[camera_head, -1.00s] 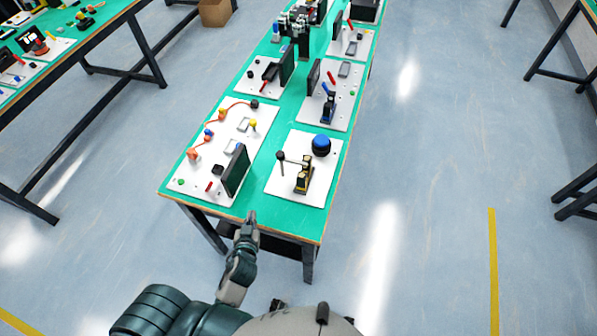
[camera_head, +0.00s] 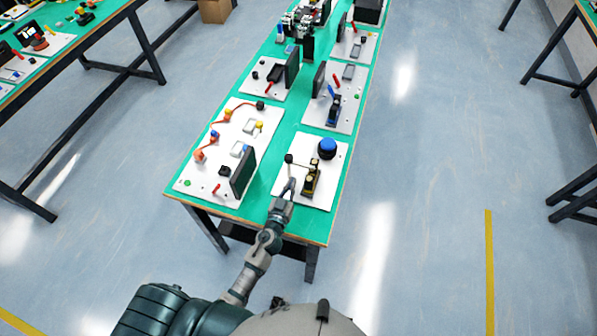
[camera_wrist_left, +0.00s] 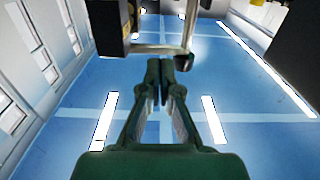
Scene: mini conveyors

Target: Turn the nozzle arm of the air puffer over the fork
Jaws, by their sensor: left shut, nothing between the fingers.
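The air puffer (camera_head: 311,178), a black and yellow upright on a white plate, stands near the front right of the green table. Its thin nozzle arm (camera_head: 301,162) reaches left to a dark tip (camera_head: 289,158). In the left wrist view the arm is a pale rod (camera_wrist_left: 155,49), with the dark tip (camera_wrist_left: 184,61) just beyond and right of my fingertips. My left gripper (camera_head: 291,181) is shut and empty, left of the upright and on the near side of the arm; contact cannot be told. I cannot make out the fork for certain. My right gripper is not in view.
A blue dome (camera_head: 327,148) sits behind the puffer on the same plate. A dark upright panel (camera_head: 243,172) stands on the plate to the left. More plates with devices continue up the table (camera_head: 287,233). Bare green strips run between plates.

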